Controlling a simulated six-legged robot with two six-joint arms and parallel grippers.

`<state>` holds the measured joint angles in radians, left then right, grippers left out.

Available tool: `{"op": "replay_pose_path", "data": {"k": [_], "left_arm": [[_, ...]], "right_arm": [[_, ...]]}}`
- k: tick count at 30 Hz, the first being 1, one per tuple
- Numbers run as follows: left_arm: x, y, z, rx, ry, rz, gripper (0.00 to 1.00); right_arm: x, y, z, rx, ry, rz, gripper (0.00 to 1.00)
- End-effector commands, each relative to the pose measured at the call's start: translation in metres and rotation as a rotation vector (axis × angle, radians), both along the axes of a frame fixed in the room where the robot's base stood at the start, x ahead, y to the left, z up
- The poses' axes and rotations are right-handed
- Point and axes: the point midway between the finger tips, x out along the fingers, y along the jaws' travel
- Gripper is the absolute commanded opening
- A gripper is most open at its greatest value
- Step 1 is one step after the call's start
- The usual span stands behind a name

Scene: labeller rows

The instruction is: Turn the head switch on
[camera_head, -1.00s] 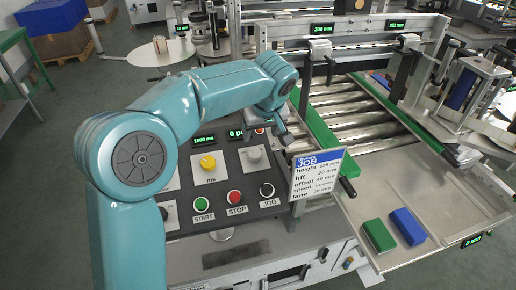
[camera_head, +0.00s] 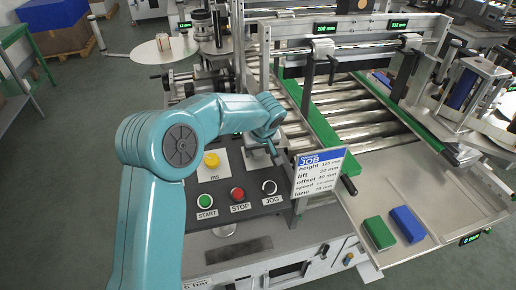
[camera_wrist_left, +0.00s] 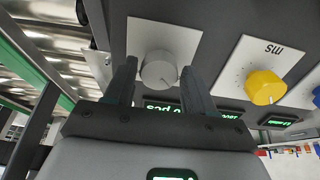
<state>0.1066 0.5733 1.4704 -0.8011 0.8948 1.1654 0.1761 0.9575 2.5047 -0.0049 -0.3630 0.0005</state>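A round grey knob (camera_wrist_left: 159,70) on a white plate (camera_wrist_left: 185,38) shows in the left wrist view. It may be the head switch; I can read no label on it. My left gripper (camera_wrist_left: 160,66) is open, with one dark finger on each side of the knob in that view. Gaps show between the fingers and the knob, and I cannot tell how far the tips are from the panel. In the head view the left gripper (camera_head: 272,147) is over the panel's upper right part and hides the knob. My right gripper is not in view.
A yellow knob (camera_head: 211,160) is beside it on the panel. Green START (camera_head: 205,201), red STOP (camera_head: 237,194) and black JOG (camera_head: 269,187) buttons are below. A JOB card (camera_head: 319,172) stands close on the right. Rollers and green rails lie beyond.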

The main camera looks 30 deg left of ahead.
Motion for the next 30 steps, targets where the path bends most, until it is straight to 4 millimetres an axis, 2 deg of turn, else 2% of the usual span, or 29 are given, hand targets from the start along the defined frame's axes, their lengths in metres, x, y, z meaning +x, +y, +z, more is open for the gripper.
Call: {"op": "replay_pose_path", "data": {"k": [1,3,4,17,30], "left_arm": [[0.0,0.0,0.0,0.0,0.0,0.0,0.36],[0.0,0.0,0.0,0.001,0.001,0.0,0.13],[0.0,0.0,0.0,0.001,0.001,0.0,0.13],[0.0,0.0,-0.001,0.019,0.02,-0.077,0.13],[0.001,0.0,0.0,0.103,0.115,-0.427,0.13]], "right_arm": [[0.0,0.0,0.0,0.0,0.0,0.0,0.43],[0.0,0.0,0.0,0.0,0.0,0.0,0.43],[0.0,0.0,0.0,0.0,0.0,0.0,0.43],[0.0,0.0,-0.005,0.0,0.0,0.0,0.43],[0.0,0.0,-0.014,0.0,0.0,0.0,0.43]]}}
